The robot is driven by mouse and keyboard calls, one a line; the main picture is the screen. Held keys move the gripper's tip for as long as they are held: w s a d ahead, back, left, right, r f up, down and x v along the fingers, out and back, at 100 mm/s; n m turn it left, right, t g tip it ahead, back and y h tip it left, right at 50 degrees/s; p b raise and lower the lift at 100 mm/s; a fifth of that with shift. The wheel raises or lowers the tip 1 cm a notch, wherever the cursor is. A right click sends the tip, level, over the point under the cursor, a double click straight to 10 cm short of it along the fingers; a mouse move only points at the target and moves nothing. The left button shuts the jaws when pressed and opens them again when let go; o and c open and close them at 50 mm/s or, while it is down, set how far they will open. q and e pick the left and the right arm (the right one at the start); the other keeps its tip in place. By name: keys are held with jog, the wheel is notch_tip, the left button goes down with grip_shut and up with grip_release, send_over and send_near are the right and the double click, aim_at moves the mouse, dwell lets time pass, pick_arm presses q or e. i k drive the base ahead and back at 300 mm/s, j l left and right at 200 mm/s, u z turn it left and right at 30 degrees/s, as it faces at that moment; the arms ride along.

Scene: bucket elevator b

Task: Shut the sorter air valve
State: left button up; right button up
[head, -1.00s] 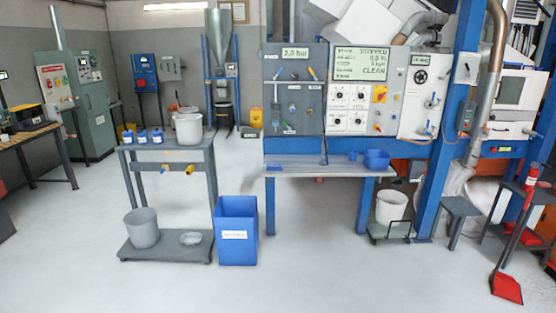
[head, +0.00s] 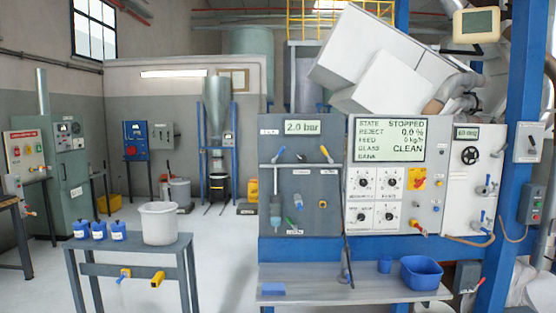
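A grey air panel (head: 300,170) stands at the middle of the head view, with a display (head: 305,127) reading 2.0 bar. It carries a blue-handled valve (head: 276,157) at upper left, a yellow-handled valve (head: 325,153) at upper right, a blue-and-green fitting (head: 298,201) and a small yellow fitting (head: 322,204). The small labels are too fine to read, so I cannot tell which is the sorter air valve. Both upper handles look slanted. Neither of my grippers is in view.
The sorter panel (head: 389,140) beside it reads STOPPED and CLEAN, with several knobs below. A grey table (head: 130,245) with a white bucket (head: 158,224) stands left.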

aim_at(273, 161)
jog(key=i+z, duration=0.15)
jog(key=i, duration=0.4)
jog(key=i+z, duration=0.1)
jog(key=i, duration=0.45)
jog(key=i+j+z, duration=0.15)
jog(key=i, duration=0.4)
jog(key=i+j+z, duration=0.15)
jog(key=i, duration=0.4)
